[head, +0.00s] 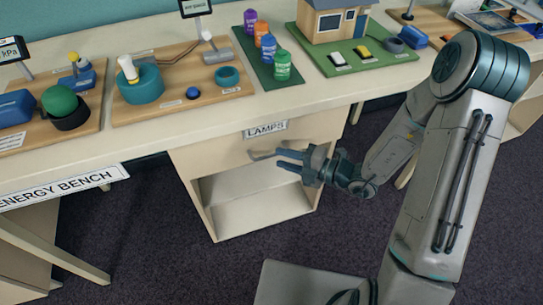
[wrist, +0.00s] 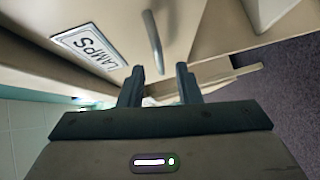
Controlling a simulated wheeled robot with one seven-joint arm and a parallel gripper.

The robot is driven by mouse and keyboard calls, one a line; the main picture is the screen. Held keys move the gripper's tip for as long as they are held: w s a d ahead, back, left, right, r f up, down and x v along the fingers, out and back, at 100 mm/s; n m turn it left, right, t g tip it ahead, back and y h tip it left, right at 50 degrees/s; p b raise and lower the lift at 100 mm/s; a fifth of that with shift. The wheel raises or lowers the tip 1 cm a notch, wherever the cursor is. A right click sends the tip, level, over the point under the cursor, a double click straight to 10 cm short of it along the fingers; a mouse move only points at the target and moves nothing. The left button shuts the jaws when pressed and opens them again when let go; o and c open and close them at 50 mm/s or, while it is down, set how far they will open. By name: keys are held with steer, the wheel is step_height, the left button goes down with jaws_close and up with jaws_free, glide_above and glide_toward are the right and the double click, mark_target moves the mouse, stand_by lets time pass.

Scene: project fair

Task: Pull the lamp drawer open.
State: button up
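The lamp drawer (head: 227,157) is a cream front under the bench top, below a "LAMPS" label (head: 266,130). The drawer looks shut. Its grey bar handle (head: 262,154) also shows in the wrist view (wrist: 152,40), with the label (wrist: 88,48) to its left. My gripper (head: 278,160) is in front of the drawer, at the right end of the handle. In the wrist view its two dark fingers (wrist: 160,84) are apart with a gap between them. The handle lies just beyond the fingertips, roughly in line with the gap, and does not appear to be between them.
An open cream shelf (head: 250,190) lies below the drawer. The bench top (head: 190,130) carries wooden boards with devices, several coloured cans (head: 268,48) and a model house (head: 335,20). An "ENERGY BENCH" sign (head: 65,188) hangs at left. Dark carpet (head: 170,265) in front is clear.

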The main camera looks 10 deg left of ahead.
mark_target(270, 155)
steer(key=shift+x, duration=2.4)
